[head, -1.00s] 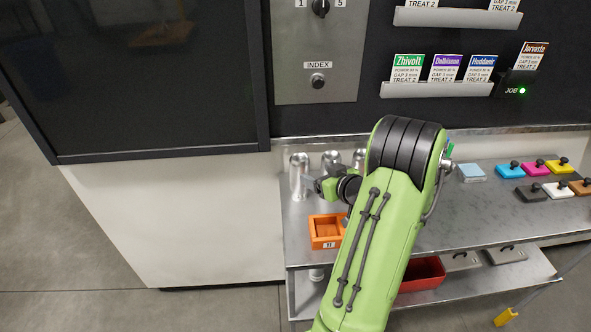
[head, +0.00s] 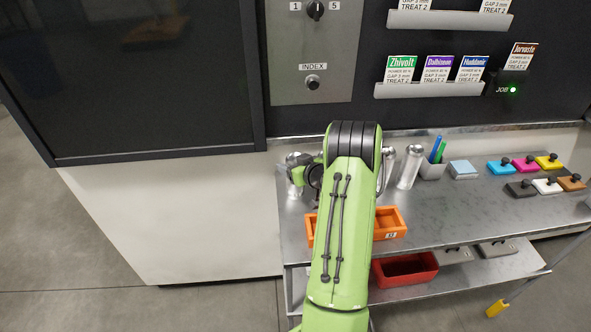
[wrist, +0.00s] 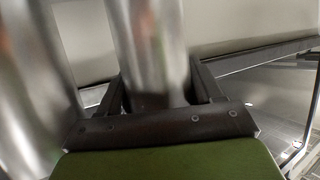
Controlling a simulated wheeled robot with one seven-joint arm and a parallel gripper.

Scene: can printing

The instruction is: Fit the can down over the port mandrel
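A silver can (head: 293,176) stands at the left end of the metal bench, beside my gripper (head: 301,172). In the wrist view a shiny can (wrist: 152,50) rises between the two dark fingers of my gripper (wrist: 160,92). The fingers lie close along both sides of it; blur hides whether they touch it. Another shiny cylinder (wrist: 30,95) fills the left of the wrist view. More silver cans (head: 409,168) stand to the right of my arm. I cannot make out the port mandrel in either view.
Orange trays (head: 391,222) lie on the bench (head: 450,205), partly behind my arm. A pen cup (head: 431,170), a light blue pad (head: 463,169) and coloured knobbed blocks (head: 524,164) stand to the right. A red bin (head: 405,269) sits on the lower shelf.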

